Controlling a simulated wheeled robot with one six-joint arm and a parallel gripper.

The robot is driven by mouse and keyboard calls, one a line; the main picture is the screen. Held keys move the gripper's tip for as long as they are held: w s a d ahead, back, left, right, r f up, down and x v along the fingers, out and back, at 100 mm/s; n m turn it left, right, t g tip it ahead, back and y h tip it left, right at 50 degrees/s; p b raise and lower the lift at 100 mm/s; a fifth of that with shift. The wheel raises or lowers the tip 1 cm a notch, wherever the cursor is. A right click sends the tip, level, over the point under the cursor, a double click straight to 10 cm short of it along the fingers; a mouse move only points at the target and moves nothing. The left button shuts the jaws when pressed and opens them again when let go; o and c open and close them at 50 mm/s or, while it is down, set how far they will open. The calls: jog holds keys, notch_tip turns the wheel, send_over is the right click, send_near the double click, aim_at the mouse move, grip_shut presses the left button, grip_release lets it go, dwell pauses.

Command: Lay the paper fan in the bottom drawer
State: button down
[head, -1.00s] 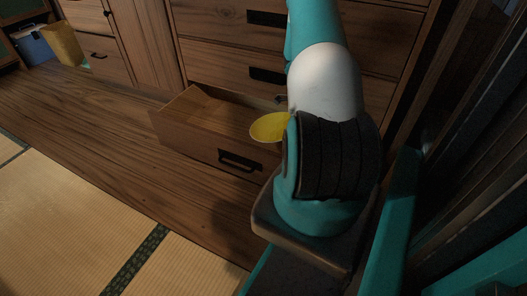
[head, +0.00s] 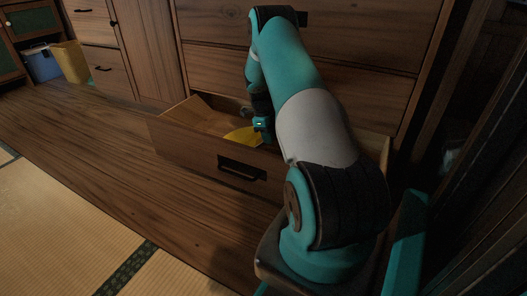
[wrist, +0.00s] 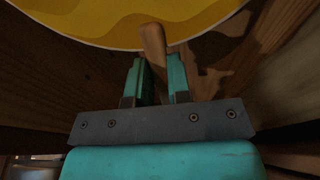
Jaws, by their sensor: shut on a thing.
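The yellow paper fan (head: 243,135) shows in the head view inside the outline of the open bottom drawer (head: 190,153). In the wrist view the fan (wrist: 130,18) is a yellow disc with a pale rim and a wooden handle (wrist: 153,45). My gripper (head: 262,130) is over the drawer, and in the wrist view its teal fingers (wrist: 160,75) are shut on the handle. The fan's right part is hidden behind my gripper and arm in the head view. I cannot tell whether the fan touches the drawer's floor.
The wooden cabinet (head: 215,68) with closed upper drawers rises behind the open drawer. A yellow bin (head: 72,62) and a blue box (head: 41,63) stand at the far left. The wooden floor (head: 95,135) and tatami (head: 60,225) in front are clear.

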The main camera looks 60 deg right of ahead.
aim_at(257, 139)
jog(key=shift+w+a+f+b, duration=0.1)
jog(key=shift+w+b, duration=0.3)
jog(key=shift+w, duration=0.7)
notch_tip(257, 139, down, 4)
jog(key=b, duration=0.4)
jog(key=shift+w+r, duration=0.1)
jog(key=shift+r, duration=0.3)
jog(key=shift+f, duration=0.1)
jog(key=c, duration=1.1)
grip_release()
